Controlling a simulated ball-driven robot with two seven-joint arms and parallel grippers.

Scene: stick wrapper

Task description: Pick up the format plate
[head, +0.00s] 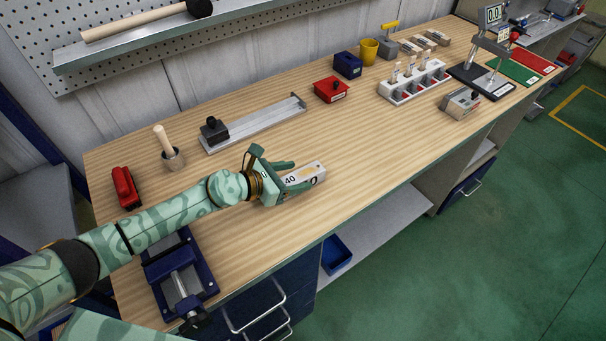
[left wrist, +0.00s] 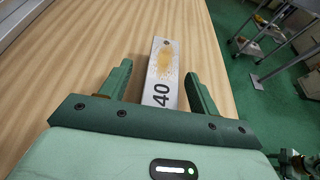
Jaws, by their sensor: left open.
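The format plate (head: 308,175) is a light grey block marked 40 with a brownish-yellow patch on top. It lies on the wooden workbench (head: 240,225), near the middle of the front part. My left gripper (head: 288,177) is open, with its fingers around the near part of the plate. In the left wrist view the plate (left wrist: 162,72) lies between the two open fingers (left wrist: 160,90), with a gap visible on the left side and a narrower one on the right. My right gripper is not in view.
A grey rail with a black block (head: 255,124), a red box (head: 331,89) and a white rack (head: 414,82) stand behind. A blue vise (head: 180,275) is at the front left, a red stapler-like tool (head: 125,187) at the left. Bench top right of the plate is clear.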

